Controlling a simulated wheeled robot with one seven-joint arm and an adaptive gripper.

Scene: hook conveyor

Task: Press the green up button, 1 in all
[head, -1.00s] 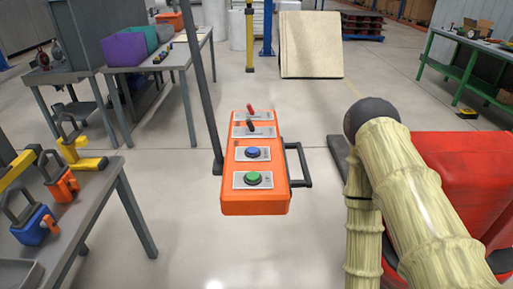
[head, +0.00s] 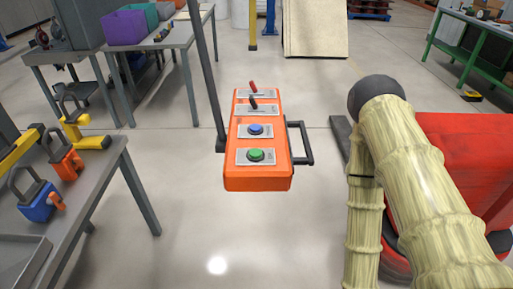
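The green button (head: 256,155) sits on a pale plate at the near end of an orange control box (head: 258,179) in the middle of the head view. A blue button (head: 256,130) lies just beyond it. Two small levers, one black (head: 254,102) and one red (head: 253,86), stand at the far end. The box hangs beside a dark pole, with a black handle (head: 305,143) on its right side. My arm, in a pale ribbed cover, is at the right, apart from the box. My gripper is not in view.
A green workbench (head: 477,28) is at the far right. The floor in front of the box is clear.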

